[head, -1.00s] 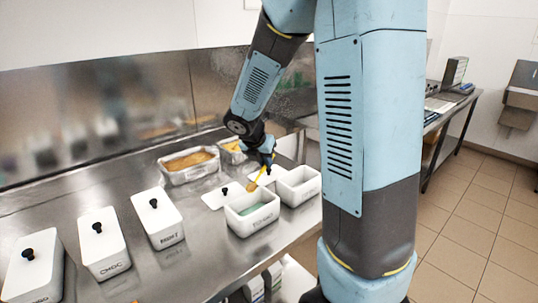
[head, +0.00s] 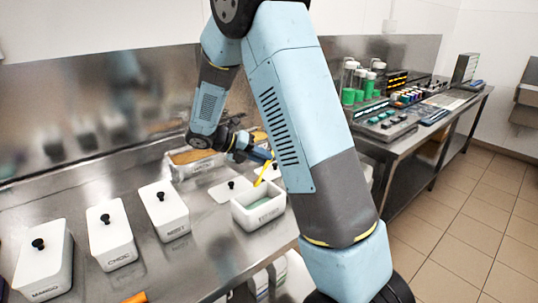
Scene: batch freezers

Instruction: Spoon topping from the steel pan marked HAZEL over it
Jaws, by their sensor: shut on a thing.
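My gripper (head: 264,156) is shut on a yellow spoon (head: 265,172), which slants down to the left. Its lower end is over the back of an open white tub (head: 258,220) with green contents. I cannot make out any load on the spoon, nor whether it touches the tub. A steel pan (head: 181,175) with brown-tan topping stands behind, to the left of the gripper. Part of it is hidden by my arm. No HAZEL mark is readable on it.
Lidded white tubs marked MANGO (head: 43,265), CHOC (head: 111,238) and a third (head: 165,213) stand in a row on the steel counter. A loose white lid (head: 231,189) lies beside the open tub.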

